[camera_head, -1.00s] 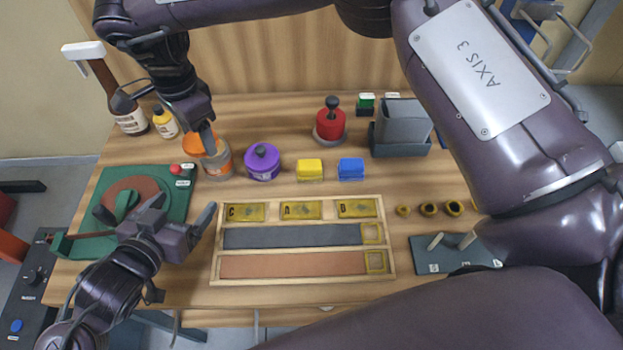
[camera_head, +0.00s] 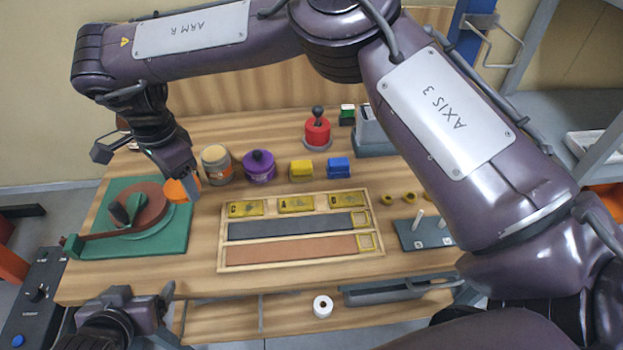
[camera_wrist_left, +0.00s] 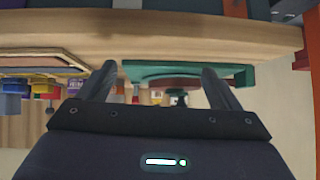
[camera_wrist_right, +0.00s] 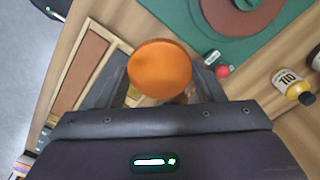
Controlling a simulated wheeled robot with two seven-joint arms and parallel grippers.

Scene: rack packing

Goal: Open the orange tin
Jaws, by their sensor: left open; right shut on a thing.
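The orange tin (camera_head: 217,172) stands upright at the back left of the bench, its grey body banded with orange and its top a beige disc with no orange lid on it. My right gripper (camera_head: 180,176) is shut on the round orange lid (camera_head: 177,190) and holds it in front and to the left of the tin, apart from it. The lid also shows face-on between the fingers in the right wrist view (camera_wrist_right: 160,68). My left gripper (camera_head: 150,300) is open and empty, low beyond the bench's front edge; its spread fingers show in the left wrist view (camera_wrist_left: 160,85).
A purple tin (camera_head: 259,168) stands right of the orange tin, with yellow (camera_head: 301,170) and blue (camera_head: 339,168) blocks further along. A green board (camera_head: 168,240) with a brown disc lies at the left. A wooden tray (camera_head: 222,262) fills the middle. A yellow bottle (camera_wrist_right: 288,86) stands nearby.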

